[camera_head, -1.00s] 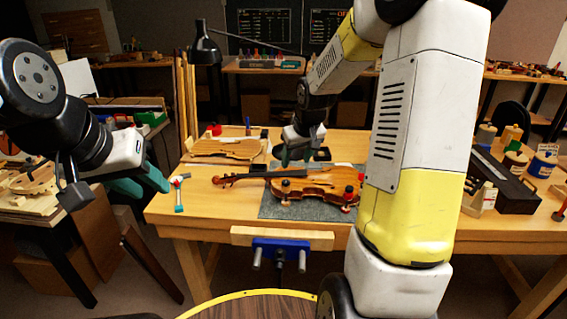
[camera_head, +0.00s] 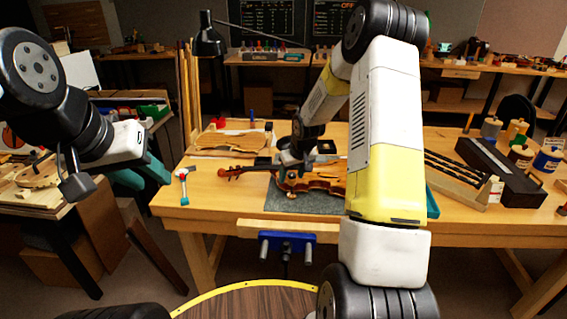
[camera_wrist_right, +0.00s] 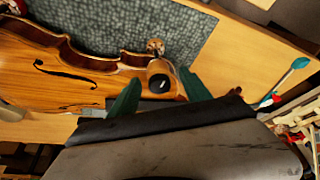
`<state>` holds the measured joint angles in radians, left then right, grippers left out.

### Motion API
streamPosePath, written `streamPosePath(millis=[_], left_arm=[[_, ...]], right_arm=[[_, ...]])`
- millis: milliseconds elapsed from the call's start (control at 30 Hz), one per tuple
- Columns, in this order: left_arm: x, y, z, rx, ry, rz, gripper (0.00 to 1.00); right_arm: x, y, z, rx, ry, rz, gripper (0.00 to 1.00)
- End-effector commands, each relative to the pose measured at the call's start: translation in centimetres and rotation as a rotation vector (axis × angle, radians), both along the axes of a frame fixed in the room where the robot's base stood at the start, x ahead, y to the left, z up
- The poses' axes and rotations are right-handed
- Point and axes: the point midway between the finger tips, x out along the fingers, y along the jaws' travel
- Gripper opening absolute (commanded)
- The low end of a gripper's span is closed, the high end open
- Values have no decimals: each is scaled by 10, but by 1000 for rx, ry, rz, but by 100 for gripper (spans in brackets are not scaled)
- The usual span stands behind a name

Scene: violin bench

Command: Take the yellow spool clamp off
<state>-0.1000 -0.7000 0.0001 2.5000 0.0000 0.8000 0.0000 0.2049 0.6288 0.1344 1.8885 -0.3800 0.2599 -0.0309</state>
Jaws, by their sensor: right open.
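The violin (camera_head: 322,183) lies on a grey mat (camera_head: 300,204) on the bench, partly behind my right arm. In the right wrist view, a spool clamp with a round black top (camera_wrist_right: 158,84) sits at the edge of the violin body (camera_wrist_right: 75,80). A pale round end (camera_wrist_right: 155,46) shows beside it past the rim; I cannot tell if this clamp is the yellow one. My right gripper (camera_wrist_right: 160,92) is open, one finger on each side of the black top. In the head view it is low at the violin. My left gripper (camera_head: 143,176) is open and empty, left of the bench.
A small hammer (camera_head: 183,184) lies left of the violin. A second violin body (camera_head: 228,143) lies behind. A blue vise (camera_head: 286,244) is at the bench front. A dark long box (camera_head: 500,172) and jars stand at the right.

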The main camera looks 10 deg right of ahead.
Motion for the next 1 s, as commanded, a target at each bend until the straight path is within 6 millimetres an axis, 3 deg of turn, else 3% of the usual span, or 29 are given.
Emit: streamPosePath(millis=[233, 533, 567, 600, 733, 1000], left_arm=[[0, 0, 0, 0, 0, 0, 36], [0, 0, 0, 0, 0, 0, 36], [0, 0, 0, 0, 0, 0, 36], [0, 0, 0, 0, 0, 0, 36], [0, 0, 0, 0, 0, 0, 36], [0, 0, 0, 0, 0, 0, 36]], right_arm=[[0, 0, -1, 0, -1, 0, 56], [0, 0, -1, 0, -1, 0, 0], [0, 0, -1, 0, -1, 0, 0], [0, 0, -1, 0, -1, 0, 26], [0, 0, 0, 0, -1, 0, 0], [0, 0, 0, 0, -1, 0, 0]])
